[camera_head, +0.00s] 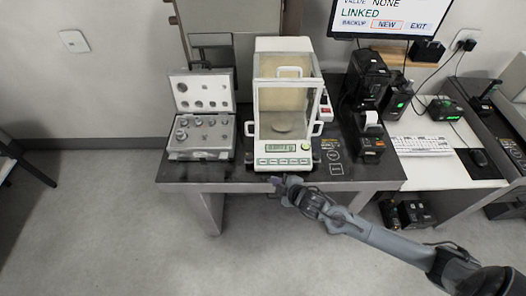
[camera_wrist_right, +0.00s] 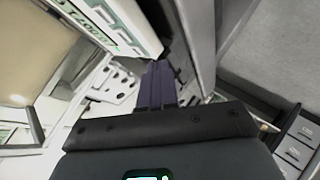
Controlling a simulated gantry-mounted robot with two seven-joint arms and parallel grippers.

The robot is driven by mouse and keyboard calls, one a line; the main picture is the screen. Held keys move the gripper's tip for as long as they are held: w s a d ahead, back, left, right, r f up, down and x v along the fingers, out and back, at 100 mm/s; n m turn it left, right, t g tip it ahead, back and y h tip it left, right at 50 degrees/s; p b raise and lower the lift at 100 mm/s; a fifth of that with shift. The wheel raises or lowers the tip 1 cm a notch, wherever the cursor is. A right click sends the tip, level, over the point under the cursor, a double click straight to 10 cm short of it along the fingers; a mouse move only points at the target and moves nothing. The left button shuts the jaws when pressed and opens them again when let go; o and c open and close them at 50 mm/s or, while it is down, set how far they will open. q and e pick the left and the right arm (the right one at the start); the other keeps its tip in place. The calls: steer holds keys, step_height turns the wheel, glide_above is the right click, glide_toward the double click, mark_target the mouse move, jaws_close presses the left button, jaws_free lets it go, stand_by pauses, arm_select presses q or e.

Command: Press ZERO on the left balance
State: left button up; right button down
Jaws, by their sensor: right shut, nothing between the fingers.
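One balance (camera_head: 255,155) stands on the dark table, with a glass draft shield around its round pan (camera_head: 284,126). Its front panel has a small green display (camera_head: 280,147) above a row of buttons (camera_head: 283,161); I cannot read their labels. My right gripper (camera_head: 279,181) is shut and empty, just in front of and below this panel, apart from it as far as I can tell. In the right wrist view its fingers (camera_wrist_right: 160,84) are together, and the balance's panel (camera_wrist_right: 115,22) with display and buttons shows at the upper left. My left gripper is in no view.
An open weight case (camera_head: 200,153) stands left of the balance. A black printer (camera_head: 371,138) and other dark devices stand to the right. A monitor (camera_head: 395,15) hangs above, and a white keyboard (camera_head: 422,145) lies on the right desk. The floor before the table is clear.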

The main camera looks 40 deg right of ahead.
arm_select(q)
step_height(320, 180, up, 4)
steer(key=p, duration=0.3)
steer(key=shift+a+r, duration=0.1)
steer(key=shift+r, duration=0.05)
arm_select(e)
steer(key=w+d+r+t, duration=0.1)
steer(key=w+r, duration=0.3)
steer(key=r, duration=0.5)
steer(key=shift+w+d+r+n, duration=0.2)
steer(key=shift+d+n, duration=0.2)
steer(key=shift+d, duration=0.35)
steer(key=b, duration=0.7)
glide_above(276, 160)
steer(key=s+a, duration=0.3)
step_height(276, 160, down, 6)
steer(key=f, duration=0.1)
steer(key=shift+w+d+f+b, duration=0.35)
steer(key=shift+w+d+f, duration=0.1)
steer(key=shift+f, duration=0.1)
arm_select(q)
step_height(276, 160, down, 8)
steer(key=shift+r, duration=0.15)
arm_select(e)
steer(key=shift+f, duration=0.1)
